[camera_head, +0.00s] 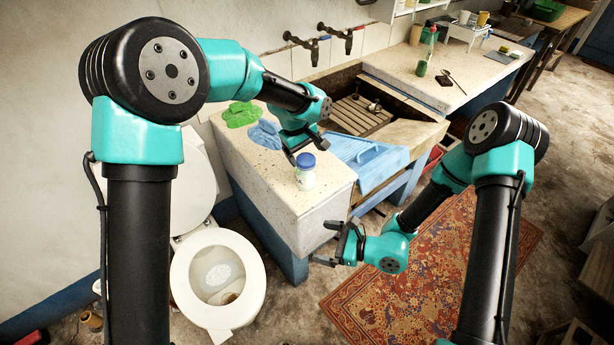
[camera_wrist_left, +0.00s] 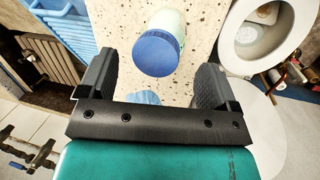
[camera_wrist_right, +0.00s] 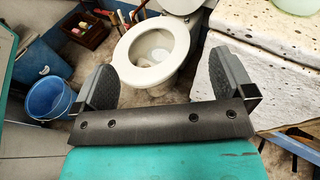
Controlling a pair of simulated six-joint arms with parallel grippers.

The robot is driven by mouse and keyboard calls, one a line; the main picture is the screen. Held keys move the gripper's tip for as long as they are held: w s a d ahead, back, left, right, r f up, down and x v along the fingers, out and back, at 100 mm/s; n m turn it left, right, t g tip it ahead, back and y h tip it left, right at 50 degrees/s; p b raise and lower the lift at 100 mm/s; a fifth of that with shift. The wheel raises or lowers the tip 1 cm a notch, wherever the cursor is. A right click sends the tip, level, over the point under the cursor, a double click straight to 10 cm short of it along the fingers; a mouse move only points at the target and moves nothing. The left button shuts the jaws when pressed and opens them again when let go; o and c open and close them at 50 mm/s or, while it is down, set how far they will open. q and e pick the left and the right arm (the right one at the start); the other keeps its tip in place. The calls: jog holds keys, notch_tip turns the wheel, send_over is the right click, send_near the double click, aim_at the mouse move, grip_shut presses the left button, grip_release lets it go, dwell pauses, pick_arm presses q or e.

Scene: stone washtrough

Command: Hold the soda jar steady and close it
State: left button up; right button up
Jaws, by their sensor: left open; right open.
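The soda jar (camera_head: 305,179) is a small whitish jar with a blue lid (camera_head: 306,160) on top. It stands upright near the front end of the speckled stone counter. I cannot tell whether the lid is fully shut. My left gripper (camera_head: 307,149) is open just behind and above the jar, not holding it. In the left wrist view the blue lid (camera_wrist_left: 156,53) lies ahead between the spread fingers, with the pale jar body (camera_wrist_left: 168,22) beyond. My right gripper (camera_head: 336,246) is open and empty, lower down, off the counter's front end.
Green (camera_head: 241,114) and blue (camera_head: 266,134) cloths lie on the counter behind the jar. A light-blue ribbed board (camera_head: 368,160) lies right of it, before the stone trough (camera_head: 400,132). A toilet (camera_head: 187,283) stands left. The counter around the jar is bare.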

aim_at(306, 174)
pick_arm(q)
jog(key=w+r+y, duration=0.1)
jog(key=r, duration=0.1)
jog(key=w+r+n+y, duration=0.1)
jog(key=shift+w+d+r+y, duration=0.15)
jog(key=shift+d+r+y, duration=0.05)
jog(key=shift+r+y, duration=0.15)
pick_arm(e)
jog(key=w+d+r+m+t+h, duration=0.3)
jog(key=w+d+m+t, duration=0.2)
jog(key=w+m+t, duration=0.2)
jog(key=shift+w+d+r+t, duration=0.15)
jog(key=shift+w+d+t, duration=0.15)
jog(key=shift+w+t, duration=0.7)
jog(key=shift+w, duration=0.2)
jog(key=x, duration=1.7)
jog(key=shift+w+a+f, duration=0.1)
jog(key=shift+a+f, duration=0.1)
jog(key=shift+f, duration=0.2)
pick_arm(q)
jog(key=shift+n, duration=0.3)
pick_arm(e)
jog(key=c, duration=1.7)
pick_arm(q)
jog(key=n, duration=1.3)
jog(key=shift+a, duration=0.1)
